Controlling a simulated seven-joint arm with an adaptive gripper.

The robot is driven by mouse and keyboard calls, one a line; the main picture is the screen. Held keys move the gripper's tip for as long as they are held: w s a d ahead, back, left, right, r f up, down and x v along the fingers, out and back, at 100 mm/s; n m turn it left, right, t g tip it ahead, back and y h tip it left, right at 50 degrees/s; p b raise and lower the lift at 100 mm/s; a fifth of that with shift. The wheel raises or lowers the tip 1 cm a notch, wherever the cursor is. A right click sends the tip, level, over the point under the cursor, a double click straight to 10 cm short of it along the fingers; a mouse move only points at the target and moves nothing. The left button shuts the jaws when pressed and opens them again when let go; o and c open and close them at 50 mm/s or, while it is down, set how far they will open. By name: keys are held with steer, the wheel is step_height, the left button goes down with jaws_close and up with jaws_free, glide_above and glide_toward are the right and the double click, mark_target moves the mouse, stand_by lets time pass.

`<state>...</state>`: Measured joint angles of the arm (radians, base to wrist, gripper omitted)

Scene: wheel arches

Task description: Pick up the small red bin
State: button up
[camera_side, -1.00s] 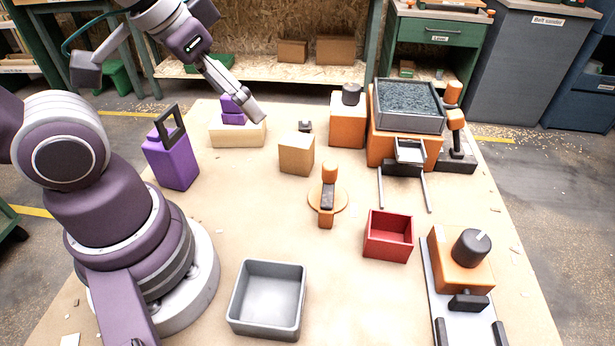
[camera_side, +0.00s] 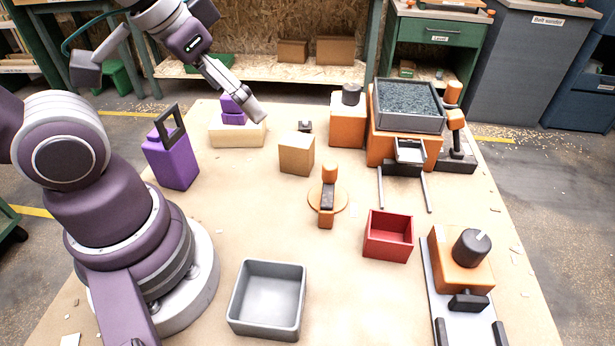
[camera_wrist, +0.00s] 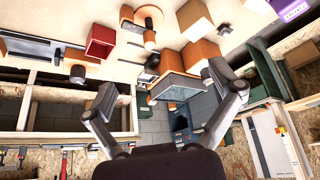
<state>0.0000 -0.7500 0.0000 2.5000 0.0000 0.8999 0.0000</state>
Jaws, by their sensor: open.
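The small red bin (camera_side: 388,236) stands upright and looks empty on the table, right of centre in the side view. It also shows at the upper left of the wrist view (camera_wrist: 101,41). My gripper (camera_side: 250,108) is raised over the back left of the table in the side view, far from the red bin. In the wrist view its two fingers (camera_wrist: 163,90) are spread wide with nothing between them.
A grey bin (camera_side: 268,328) stands at the table front. A round orange stand (camera_side: 329,204) is left of the red bin, and an orange machine (camera_side: 455,262) is to its right. A purple can (camera_side: 172,164) stands near my base. Bare tabletop surrounds the red bin.

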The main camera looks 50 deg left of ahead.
steer(key=m+g+h, duration=0.3)
steer(key=m, duration=0.7)
glide_above(391, 229)
steer(key=s+a, duration=0.1)
steer(key=s, duration=0.3)
step_height(391, 229, down, 14)
steer(key=shift+r, duration=0.1)
steer(key=shift+h, duration=0.3)
steer(key=x, duration=0.6)
steer(key=shift+w+d+r, duration=0.1)
steer(key=shift+w+r, duration=0.05)
steer(key=shift+w, duration=0.05)
steer(key=c, duration=1)
